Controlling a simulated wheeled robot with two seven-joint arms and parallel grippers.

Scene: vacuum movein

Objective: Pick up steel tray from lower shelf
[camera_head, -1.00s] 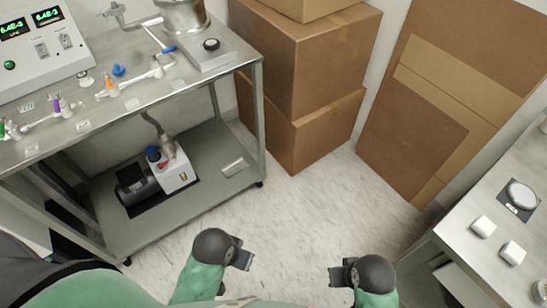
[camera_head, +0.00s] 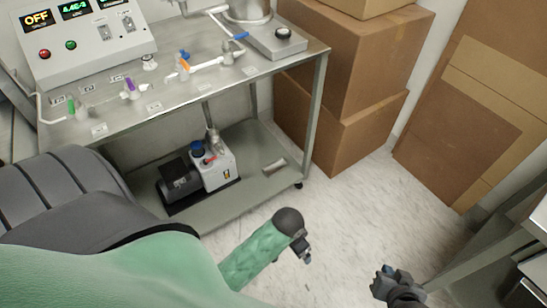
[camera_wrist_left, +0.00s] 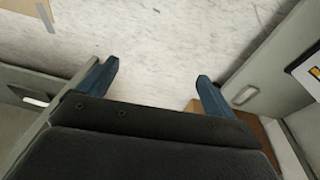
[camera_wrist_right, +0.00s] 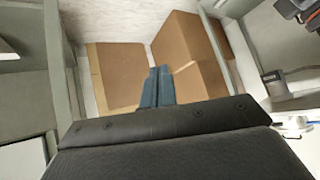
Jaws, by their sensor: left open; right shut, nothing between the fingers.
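No object is plainly a steel tray. On the steel cart's lower shelf (camera_head: 225,208), a small pale flat piece (camera_head: 274,166) lies to the right of the pump; I cannot tell whether it is a tray or a label. My left gripper (camera_head: 304,254) is in front of the cart, over the floor. In the left wrist view its fingers (camera_wrist_left: 156,78) are apart with bare floor between them. My right gripper (camera_head: 386,270) is lower right, near the right-hand table. In the right wrist view its fingers (camera_wrist_right: 157,74) are together and empty.
A pump (camera_head: 217,170) stands on the cart's lower shelf. A control box (camera_head: 85,45) and glass tubing (camera_head: 205,65) are on its top. A steel table (camera_head: 510,240) is at right. The floor (camera_head: 350,215) between is clear.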

